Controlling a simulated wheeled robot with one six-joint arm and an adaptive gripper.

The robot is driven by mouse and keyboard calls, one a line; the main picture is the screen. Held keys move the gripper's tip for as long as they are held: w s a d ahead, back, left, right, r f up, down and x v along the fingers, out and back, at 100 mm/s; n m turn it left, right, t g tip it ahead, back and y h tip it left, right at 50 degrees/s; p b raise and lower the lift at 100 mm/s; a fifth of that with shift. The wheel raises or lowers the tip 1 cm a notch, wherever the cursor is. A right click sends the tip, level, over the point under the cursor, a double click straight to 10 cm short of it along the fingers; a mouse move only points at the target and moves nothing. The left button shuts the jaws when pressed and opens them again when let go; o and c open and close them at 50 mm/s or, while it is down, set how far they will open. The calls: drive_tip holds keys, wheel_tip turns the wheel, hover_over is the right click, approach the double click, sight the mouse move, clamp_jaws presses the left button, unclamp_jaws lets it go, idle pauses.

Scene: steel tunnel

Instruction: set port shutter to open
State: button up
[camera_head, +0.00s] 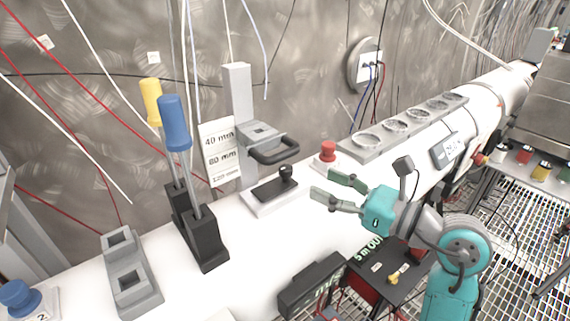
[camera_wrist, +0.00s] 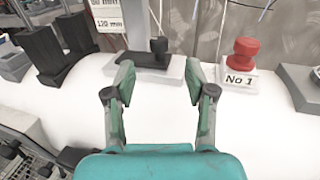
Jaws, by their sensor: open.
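A black sliding plate with an upright knob, which looks like the port shutter (camera_head: 268,191), lies on a light base on top of the white pipe. Its knob (camera_head: 286,174) stands at the right end of the plate. In the wrist view the shutter (camera_wrist: 140,60) and its knob (camera_wrist: 158,46) lie just beyond the fingertips. My gripper (camera_head: 328,186) is open and empty, to the right of the shutter and apart from it. In the wrist view my gripper (camera_wrist: 159,75) has its fingers spread, with the knob ahead between them. No open or shut label is readable on the shutter.
A red button (camera_head: 328,152) marked No 1 stands close right of the shutter. A grey post with a black handle (camera_head: 275,150) rises behind it. Blue and yellow levers (camera_head: 175,120) stand left. A row of round ports (camera_head: 405,124) lies right. Bare white pipe lies in front.

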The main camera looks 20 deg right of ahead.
sight(292, 170)
drive_tip(key=x, duration=1)
clamp_jaws()
